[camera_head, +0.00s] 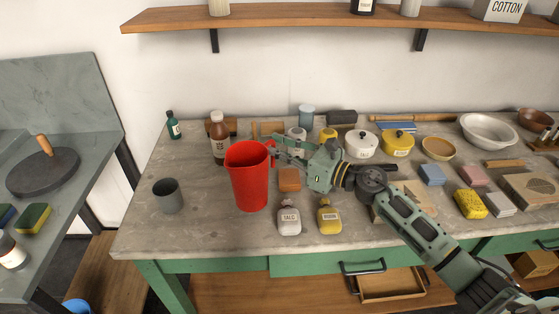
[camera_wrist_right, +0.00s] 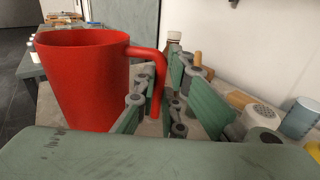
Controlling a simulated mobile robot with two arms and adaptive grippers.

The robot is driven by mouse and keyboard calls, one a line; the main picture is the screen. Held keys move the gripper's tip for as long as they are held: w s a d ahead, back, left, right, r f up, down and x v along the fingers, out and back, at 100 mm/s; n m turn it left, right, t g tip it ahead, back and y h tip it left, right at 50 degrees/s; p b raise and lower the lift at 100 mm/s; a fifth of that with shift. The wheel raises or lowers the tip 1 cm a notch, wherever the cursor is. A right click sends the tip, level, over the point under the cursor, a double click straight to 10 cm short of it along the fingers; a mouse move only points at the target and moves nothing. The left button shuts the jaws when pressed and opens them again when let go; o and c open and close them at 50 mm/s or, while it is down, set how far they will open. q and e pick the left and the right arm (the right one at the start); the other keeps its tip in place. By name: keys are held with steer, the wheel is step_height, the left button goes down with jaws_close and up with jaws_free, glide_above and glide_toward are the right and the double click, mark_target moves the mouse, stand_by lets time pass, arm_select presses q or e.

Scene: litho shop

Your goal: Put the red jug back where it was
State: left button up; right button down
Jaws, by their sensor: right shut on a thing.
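The red jug (camera_head: 250,178) is upright over the left half of the grey bench top (camera_head: 215,235); I cannot tell whether its base touches the surface. My right gripper (camera_head: 279,149) reaches in from the right and is shut on the jug's handle. In the right wrist view the jug (camera_wrist_right: 82,82) fills the left side, with its handle (camera_wrist_right: 158,75) by the fingers of my right gripper (camera_wrist_right: 155,108). The jug's base is hidden there. My left gripper is out of view.
A grey cup (camera_head: 168,197) stands left of the jug and a brown bottle (camera_head: 219,140) behind it. A talc bottle (camera_head: 289,221) and a yellow bottle (camera_head: 329,218) stand near the front edge. Bare bench lies between cup and jug and in front of them.

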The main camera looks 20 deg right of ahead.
step_height(320, 180, down, 4)
steer(key=shift+r, duration=0.15)
steer(key=c, duration=1.8)
jaws_free()
steer(key=shift+f, duration=0.2)
steer(key=shift+c, duration=0.2)
steer(key=shift+r, duration=0.1)
